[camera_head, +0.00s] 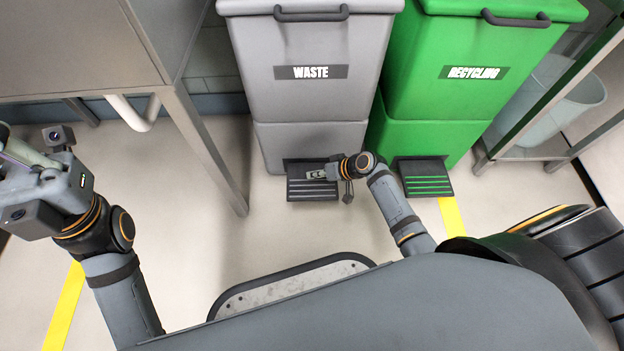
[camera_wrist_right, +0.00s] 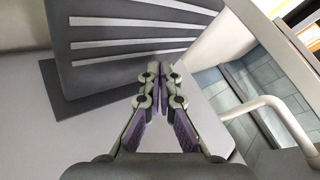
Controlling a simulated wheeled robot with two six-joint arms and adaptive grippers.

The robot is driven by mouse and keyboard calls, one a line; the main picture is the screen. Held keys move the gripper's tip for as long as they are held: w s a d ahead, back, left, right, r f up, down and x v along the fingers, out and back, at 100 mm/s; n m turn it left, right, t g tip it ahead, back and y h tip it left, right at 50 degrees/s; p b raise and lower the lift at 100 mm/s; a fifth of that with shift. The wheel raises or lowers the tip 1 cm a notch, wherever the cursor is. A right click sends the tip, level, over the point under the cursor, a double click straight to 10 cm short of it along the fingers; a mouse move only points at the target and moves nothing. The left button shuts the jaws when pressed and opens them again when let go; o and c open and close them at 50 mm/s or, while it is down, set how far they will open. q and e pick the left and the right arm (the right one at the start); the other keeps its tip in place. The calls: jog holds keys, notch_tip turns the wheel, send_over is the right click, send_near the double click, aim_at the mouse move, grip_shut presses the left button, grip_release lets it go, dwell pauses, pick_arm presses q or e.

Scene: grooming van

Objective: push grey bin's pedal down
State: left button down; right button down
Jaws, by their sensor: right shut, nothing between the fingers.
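The grey bin (camera_head: 318,100), labelled WASTE, stands upright at the top middle of the head view with its lid down. Its dark striped pedal (camera_head: 312,193) sticks out low at the front. My right gripper (camera_head: 316,174) is shut and empty, over the pedal. In the right wrist view, the closed fingertips (camera_wrist_right: 159,72) lie at the edge of the striped pedal (camera_wrist_right: 120,50); whether they touch it I cannot tell. My left gripper (camera_head: 15,160) is at the left edge, partly cut off, far from the bin; its fingers are unclear.
A green bin (camera_head: 460,85) labelled RECYCLING stands right beside the grey one, with its own green-striped pedal (camera_head: 425,178). A grey metal-legged table (camera_head: 85,50) is at the left. A rack (camera_head: 545,110) stands at the right. Floor (camera_head: 225,225) before the bins is clear.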

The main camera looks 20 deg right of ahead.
aim_at(313, 180)
jog(key=shift+f, duration=0.1)
jog(key=shift+f, duration=0.3)
jog(key=shift+f+b, duration=0.95)
jog(key=shift+f, duration=0.4)
dwell(1.1)
jog(key=shift+r+p, duration=1.7)
jog(key=shift+p, duration=0.15)
notch_tip(313, 180, up, 5)
jog(key=p, duration=0.5)
jog(key=shift+r, duration=0.15)
